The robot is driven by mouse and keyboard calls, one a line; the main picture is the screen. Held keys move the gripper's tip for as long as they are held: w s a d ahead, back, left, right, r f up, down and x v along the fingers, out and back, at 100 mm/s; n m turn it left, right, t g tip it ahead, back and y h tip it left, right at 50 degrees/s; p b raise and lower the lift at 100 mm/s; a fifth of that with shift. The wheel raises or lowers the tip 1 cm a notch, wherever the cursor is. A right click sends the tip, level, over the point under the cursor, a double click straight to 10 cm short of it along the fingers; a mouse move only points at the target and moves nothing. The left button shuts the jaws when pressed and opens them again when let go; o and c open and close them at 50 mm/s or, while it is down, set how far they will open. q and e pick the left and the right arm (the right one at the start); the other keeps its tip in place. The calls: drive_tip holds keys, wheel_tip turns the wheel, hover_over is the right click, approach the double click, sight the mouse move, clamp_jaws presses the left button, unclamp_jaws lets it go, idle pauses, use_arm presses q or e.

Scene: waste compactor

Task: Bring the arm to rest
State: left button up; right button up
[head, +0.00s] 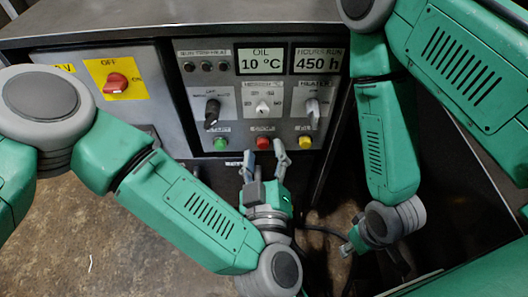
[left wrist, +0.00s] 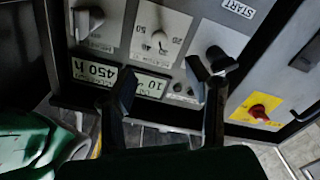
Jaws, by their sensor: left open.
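My left gripper (head: 264,160) is open and empty in front of the lower edge of the control panel (head: 233,105) in the head view. Its fingers point up at the panel, just below the red button (head: 263,143); whether they touch it I cannot tell. In the left wrist view the two dark fingers of the left gripper (left wrist: 162,85) stand apart with nothing between them. My right arm hangs down at the right of the head view. Its gripper (head: 352,243) is low, small and partly hidden, so its jaws are unclear.
The panel has an oil display (head: 262,60) reading 10 °C, an hours display (head: 318,60) reading 450 h, a black knob (head: 212,112), a green button (head: 221,144) and a yellow button (head: 305,142). A red switch (head: 115,83) is at left. Brown floor lies below.

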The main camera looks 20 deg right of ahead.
idle(0.3)
use_arm(q)
drive_tip(key=s+a+f+m+g+y, duration=0.1)
drive_tip(key=s+a+f+m+g, duration=0.4)
drive_tip(key=a+f, duration=0.65)
drive_tip(key=s+a+f+g, duration=0.3)
drive_tip(key=a+f+g, duration=0.4)
drive_tip(key=a+f, duration=0.4)
drive_tip(key=s+a+n+g+y, duration=0.1)
drive_tip(key=s+a+g+y, duration=0.5)
drive_tip(key=a, duration=1)
wheel_tip(320, 180, up, 14)
drive_tip(key=s+t+h+p, duration=0.1)
drive_tip(key=s+h+p, duration=0.1)
drive_tip(key=p, duration=1.1)
drive_tip(key=shift+s+a+n, duration=0.3)
drive_tip(key=shift+s+a, duration=0.05)
drive_tip(key=shift+s, duration=0.1)
drive_tip(key=shift+w, duration=0.1)
